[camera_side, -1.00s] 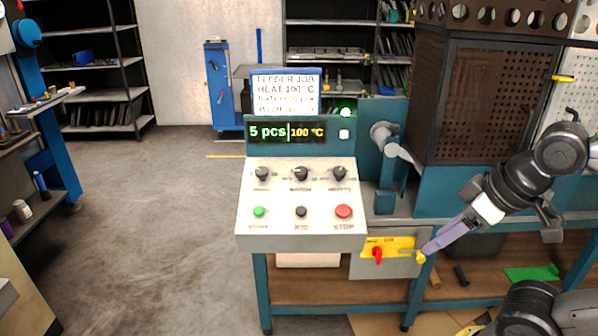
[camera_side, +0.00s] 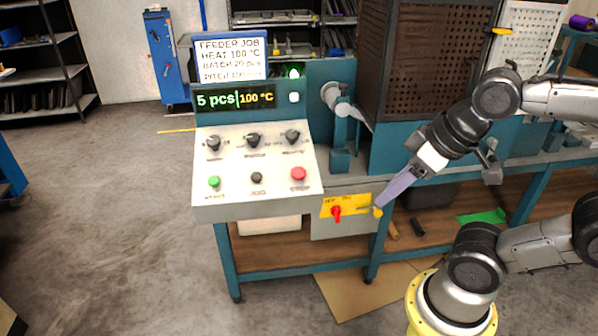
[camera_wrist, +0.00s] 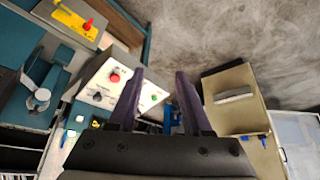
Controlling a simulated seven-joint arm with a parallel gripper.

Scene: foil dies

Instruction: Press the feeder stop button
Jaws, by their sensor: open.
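The feeder panel (camera_side: 275,205) is a light sloped box with a row of three black knobs above three buttons. The red stop button (camera_side: 298,174) is at the right end of the button row, with a black button (camera_side: 256,178) and a green button (camera_side: 214,181) to its left. In the wrist view the red stop button (camera_wrist: 114,77) shows just left of my fingers. My gripper (camera_side: 381,207) has purple fingers pointing down-left, right of and lower in the picture than the stop button, apart from it. In the wrist view my gripper (camera_wrist: 160,76) is open and empty.
A display (camera_side: 235,99) reads 5 pcs and 100 °C, below a job sign (camera_side: 228,57). A yellow plate (camera_side: 345,204) with a red switch (camera_side: 336,213) sits below the panel, close to my fingertips in the picture. A grey crank-like part (camera_side: 340,105) stands right of the display.

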